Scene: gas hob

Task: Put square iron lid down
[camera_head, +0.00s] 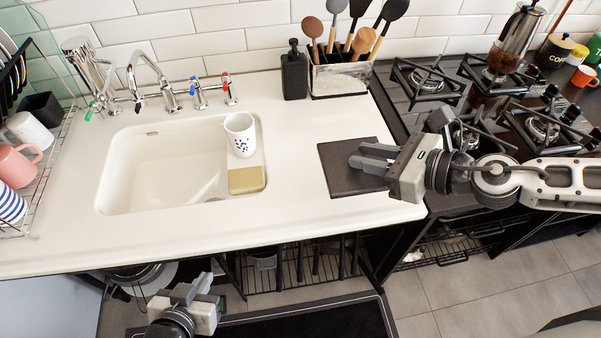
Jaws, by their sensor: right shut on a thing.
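The square iron lid (343,182) is a flat dark plate at the right end of the white counter, left of the hob. It lies level, on or very close to the counter; I cannot tell if there is a gap under it. My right gripper (366,158) reaches in from the right over the lid. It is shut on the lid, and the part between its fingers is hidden. My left gripper (200,285) is low in front of the counter, far from the lid. I cannot tell whether its fingers are open or shut.
A white sink (165,165) is at the left, with a spotted cup (240,134) and a yellow sponge (247,180) at its right side. A black bottle (294,75) and utensil holder (341,78) stand behind the lid.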

